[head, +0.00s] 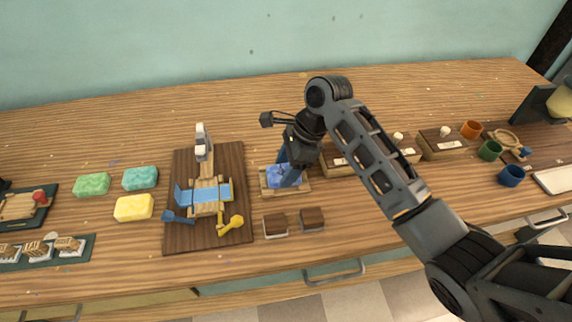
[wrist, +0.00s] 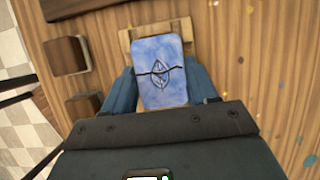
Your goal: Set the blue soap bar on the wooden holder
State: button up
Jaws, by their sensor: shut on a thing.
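The blue soap bar (wrist: 161,70), marbled with a leaf-like mark on its face, is held between the two blue fingers of my gripper (wrist: 163,84), one on each long side. In the head view the soap (head: 277,174) is at the wooden holder (head: 283,193), partly covered by my gripper (head: 288,173). The pale slatted holder also shows behind the soap in the wrist view (wrist: 125,37). The soap overlaps the holder in both views. I cannot tell whether it touches the slats.
A dark board (head: 183,240) with a toy-like assembly stands left of the holder. Two small brown blocks (head: 275,225) (head: 312,218) lie in front. Green (head: 92,185), teal (head: 140,178) and yellow (head: 134,207) bars lie further left. Boxes (head: 439,143) and cups (head: 511,175) stand right.

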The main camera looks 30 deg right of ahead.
jog(key=shift+f, duration=0.15)
jog(key=o, duration=1.2)
jog(key=shift+o, duration=1)
jog(key=shift+r+p, duration=1.15)
jog(key=shift+p, duration=0.3)
jog(key=shift+r, duration=1.85)
